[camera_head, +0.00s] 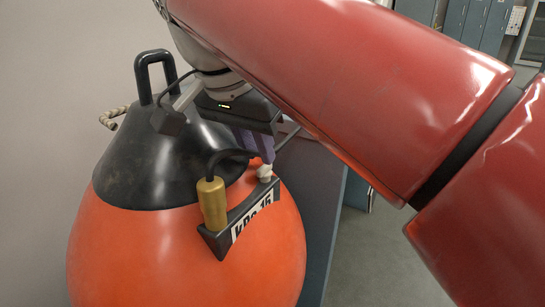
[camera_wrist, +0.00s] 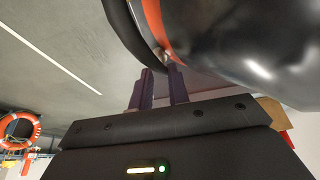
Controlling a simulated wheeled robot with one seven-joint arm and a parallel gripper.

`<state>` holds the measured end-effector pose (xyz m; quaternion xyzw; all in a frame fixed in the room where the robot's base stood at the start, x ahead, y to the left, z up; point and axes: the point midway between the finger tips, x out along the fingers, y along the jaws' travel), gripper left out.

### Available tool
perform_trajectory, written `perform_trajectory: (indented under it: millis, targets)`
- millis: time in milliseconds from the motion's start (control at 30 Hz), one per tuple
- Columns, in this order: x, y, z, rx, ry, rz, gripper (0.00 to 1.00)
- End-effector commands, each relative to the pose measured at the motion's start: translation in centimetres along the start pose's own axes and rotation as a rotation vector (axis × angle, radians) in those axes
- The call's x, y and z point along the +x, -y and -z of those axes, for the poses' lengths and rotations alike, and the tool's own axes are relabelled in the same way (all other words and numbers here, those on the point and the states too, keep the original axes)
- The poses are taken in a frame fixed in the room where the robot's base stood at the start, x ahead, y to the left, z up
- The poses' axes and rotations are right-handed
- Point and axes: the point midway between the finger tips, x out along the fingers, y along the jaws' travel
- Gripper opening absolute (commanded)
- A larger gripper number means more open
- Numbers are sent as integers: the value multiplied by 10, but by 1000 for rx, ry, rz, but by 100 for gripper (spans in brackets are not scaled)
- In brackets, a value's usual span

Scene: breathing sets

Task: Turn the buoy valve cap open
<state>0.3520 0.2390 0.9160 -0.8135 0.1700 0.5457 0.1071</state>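The buoy (camera_head: 185,255) is a large orange ball with a black cone top and a black handle; it stands upright at the left of the head view. A small white valve cap (camera_head: 265,173) sits on its right side, at the upper end of a dark labelled bracket. My gripper (camera_head: 258,155), with purple fingers, points down just above the cap. In the wrist view my gripper (camera_wrist: 160,68) shows a narrow gap between its fingers, with nothing clearly held. The cap (camera_wrist: 173,60) shows by the right fingertip there; contact cannot be told.
A brass cylinder (camera_head: 212,203) with a black hose stands on the bracket (camera_head: 240,220) left of the cap. A grey-blue panel (camera_head: 318,205) stands close behind the buoy. Open floor (camera_head: 385,260) lies to the right.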

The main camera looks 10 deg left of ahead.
Motion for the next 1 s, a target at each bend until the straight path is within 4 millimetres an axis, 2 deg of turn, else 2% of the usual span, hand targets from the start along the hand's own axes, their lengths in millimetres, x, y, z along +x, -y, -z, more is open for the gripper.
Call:
perform_trajectory:
  millis: [33, 100, 300, 567, 700, 1000]
  targets:
    - [10, -1, -1, 0, 1, -1, 17]
    - [19, -1, -1, -1, 1, -1, 17]
    - [32, 0, 0, 0, 1, 0, 17]
    - [32, 0, 0, -1, 1, 2, 16]
    - [32, 0, 0, 0, 1, 1, 0]
    - [32, -1, 0, -12, 1, 7, 0]
